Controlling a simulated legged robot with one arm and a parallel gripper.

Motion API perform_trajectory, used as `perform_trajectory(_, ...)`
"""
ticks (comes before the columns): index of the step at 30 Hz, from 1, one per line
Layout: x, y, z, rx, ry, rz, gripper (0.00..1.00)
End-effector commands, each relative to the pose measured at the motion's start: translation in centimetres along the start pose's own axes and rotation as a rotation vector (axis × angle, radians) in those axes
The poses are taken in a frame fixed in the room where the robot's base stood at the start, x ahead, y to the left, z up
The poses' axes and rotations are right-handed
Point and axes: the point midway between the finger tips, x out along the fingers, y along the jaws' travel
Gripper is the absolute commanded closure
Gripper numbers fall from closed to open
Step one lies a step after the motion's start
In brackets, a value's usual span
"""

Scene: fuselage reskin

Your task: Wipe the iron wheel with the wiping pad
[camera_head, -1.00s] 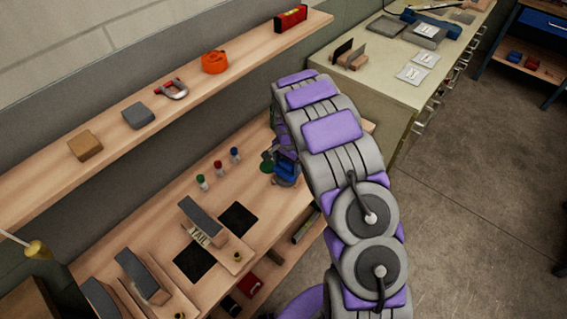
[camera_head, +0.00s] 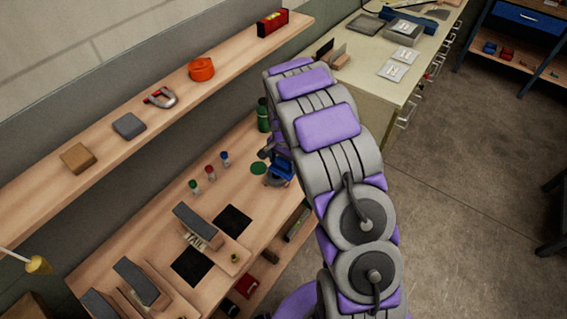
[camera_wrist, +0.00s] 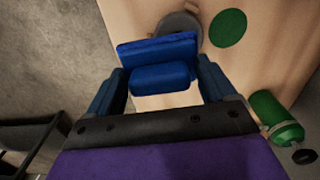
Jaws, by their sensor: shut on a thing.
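The blue wiping pad (camera_wrist: 157,48) is between the two blue fingers of my gripper (camera_wrist: 160,80), which is shut on it. In the wrist view a round grey thing, apparently the iron wheel (camera_wrist: 181,22), lies beyond the pad on the wooden bench and is partly hidden by it. I cannot tell whether the pad touches it. In the head view my gripper (camera_head: 281,172) is low over the bench beside a green disc (camera_head: 258,168). My arm hides much of this area.
A green bottle (camera_wrist: 277,118) is to the right of my gripper in the wrist view. Several small coloured-cap bottles (camera_head: 209,172) stand on the bench (camera_head: 150,238). A shelf (camera_head: 105,155) with an orange item (camera_head: 201,69) runs above. Open floor (camera_head: 465,180) is to the right.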

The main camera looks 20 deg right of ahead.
Motion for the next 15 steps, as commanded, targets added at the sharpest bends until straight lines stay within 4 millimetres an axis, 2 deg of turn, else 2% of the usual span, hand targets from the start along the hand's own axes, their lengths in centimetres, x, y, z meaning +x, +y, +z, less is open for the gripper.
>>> perform_trajectory(6, -2.1, 0.8, -0.2, -0.001, -0.001, -0.003, 0.44)
perform_trajectory(15, -2.5, 1.1, -0.3, -0.002, -0.004, -0.003, 0.44)
